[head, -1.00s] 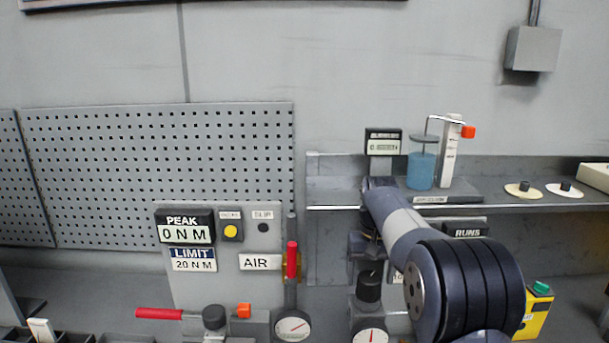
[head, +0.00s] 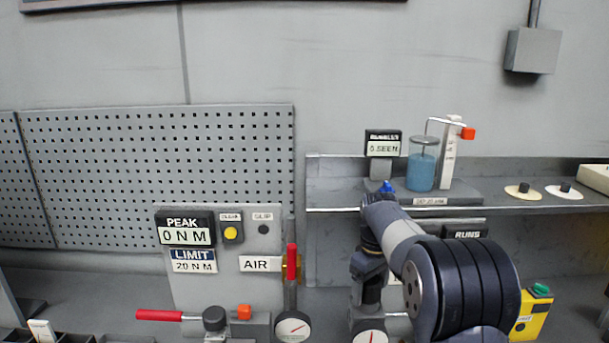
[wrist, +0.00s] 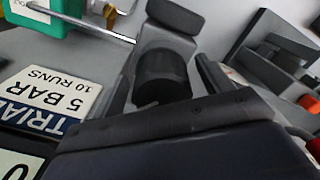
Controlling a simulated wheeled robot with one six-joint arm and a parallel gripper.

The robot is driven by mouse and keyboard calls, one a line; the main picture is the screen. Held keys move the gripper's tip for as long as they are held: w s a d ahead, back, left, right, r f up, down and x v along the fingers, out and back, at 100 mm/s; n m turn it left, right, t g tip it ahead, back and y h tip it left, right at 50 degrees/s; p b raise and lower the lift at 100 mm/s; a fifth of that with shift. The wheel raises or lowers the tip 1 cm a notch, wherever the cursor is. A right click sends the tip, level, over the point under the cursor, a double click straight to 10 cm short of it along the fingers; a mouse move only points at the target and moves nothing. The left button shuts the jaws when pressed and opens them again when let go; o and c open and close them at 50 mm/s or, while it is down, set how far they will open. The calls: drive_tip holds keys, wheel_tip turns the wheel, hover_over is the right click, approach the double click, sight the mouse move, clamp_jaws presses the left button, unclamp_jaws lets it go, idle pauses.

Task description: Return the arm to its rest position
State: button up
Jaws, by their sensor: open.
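My arm comes in from the lower right of the head view, its dark ribbed joint in front of the shelf. Its wrist points down, and my gripper (head: 369,292) is low beside the round gauge (head: 370,337); its fingertips are hard to make out there. In the wrist view my gripper (wrist: 168,92) is open. A black cylindrical knob (wrist: 163,76) shows ahead of it, near the jaws; I cannot tell whether they touch it. The arm is bent, with its wrist in front of the shelf edge.
The shelf (head: 330,187) holds a blue-filled jar (head: 421,170) and a small display (head: 382,142). A red-handled lever (head: 291,262), another gauge (head: 292,328) and a yellow box with a green button (head: 531,312) stand around the arm.

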drive_tip(key=n, duration=0.4)
drive_tip(key=shift+w, duration=0.1)
drive_tip(key=shift+d+r+n, duration=0.1)
drive_tip(key=shift+r+n, duration=0.2)
drive_tip(key=shift+r, duration=0.05)
wheel_tip(320, 180, up, 9)
drive_tip(key=shift+r+b, duration=0.15)
drive_tip(key=shift+b, duration=0.3)
